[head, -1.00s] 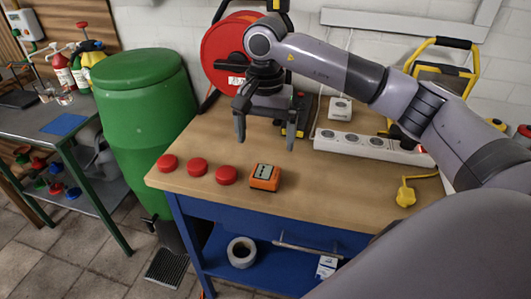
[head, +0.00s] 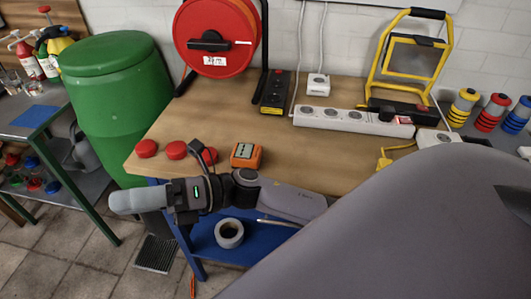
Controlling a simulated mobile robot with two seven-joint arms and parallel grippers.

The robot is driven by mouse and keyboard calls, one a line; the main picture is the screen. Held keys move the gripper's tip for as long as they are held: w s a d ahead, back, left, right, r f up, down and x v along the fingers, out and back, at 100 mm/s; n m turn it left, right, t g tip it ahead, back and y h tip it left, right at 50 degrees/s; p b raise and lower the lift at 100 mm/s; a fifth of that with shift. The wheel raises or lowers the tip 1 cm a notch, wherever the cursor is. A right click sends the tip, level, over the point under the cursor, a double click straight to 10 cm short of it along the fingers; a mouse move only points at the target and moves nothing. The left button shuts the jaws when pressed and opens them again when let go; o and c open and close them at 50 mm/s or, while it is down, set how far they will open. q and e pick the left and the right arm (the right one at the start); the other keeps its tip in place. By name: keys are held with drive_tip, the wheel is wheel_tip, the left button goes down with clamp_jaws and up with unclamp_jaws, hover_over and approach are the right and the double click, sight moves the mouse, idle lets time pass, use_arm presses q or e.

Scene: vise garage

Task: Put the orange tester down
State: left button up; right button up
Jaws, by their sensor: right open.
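The orange tester (head: 246,155) has a grey face with dark marks. It sits on the wooden bench top (head: 290,160) near the front edge, just right of the red round caps, and nothing holds it. My right gripper (head: 203,160) is open, to the left of the tester and apart from it, at the bench's front edge. It partly covers the rightmost red cap (head: 209,156) in the picture; its fingers are seen from a poor angle. My left gripper is not in view.
Two more red caps (head: 147,148) (head: 176,150) stand to the left. Behind are a red cable reel (head: 215,35), a white power strip (head: 345,120) and a yellow work lamp (head: 438,60). A green barrel (head: 115,100) stands left of the bench. The bench middle is clear.

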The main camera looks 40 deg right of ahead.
drive_tip(key=d+f+m+t+h, duration=0.5)
drive_tip(key=f+m+t+h, duration=0.1)
drive_tip(key=m, duration=0.6)
drive_tip(key=d+f+m+t+h, duration=0.4)
drive_tip(key=f+m+t+h, duration=0.15)
drive_tip(key=m, duration=0.75)
drive_tip(key=s+d+f+m+g+h, duration=0.3)
drive_tip(key=s+f+m, duration=0.3)
drive_tip(key=f, duration=0.2)
drive_tip(key=s+d+f+m+g+h, duration=0.4)
drive_tip(key=s+f+m, duration=0.2)
drive_tip(key=f, duration=0.3)
drive_tip(key=shift+s+d+m, duration=0.15)
drive_tip(key=shift+d+m, duration=0.05)
drive_tip(key=shift+m, duration=0.2)
drive_tip(key=shift+r, duration=0.35)
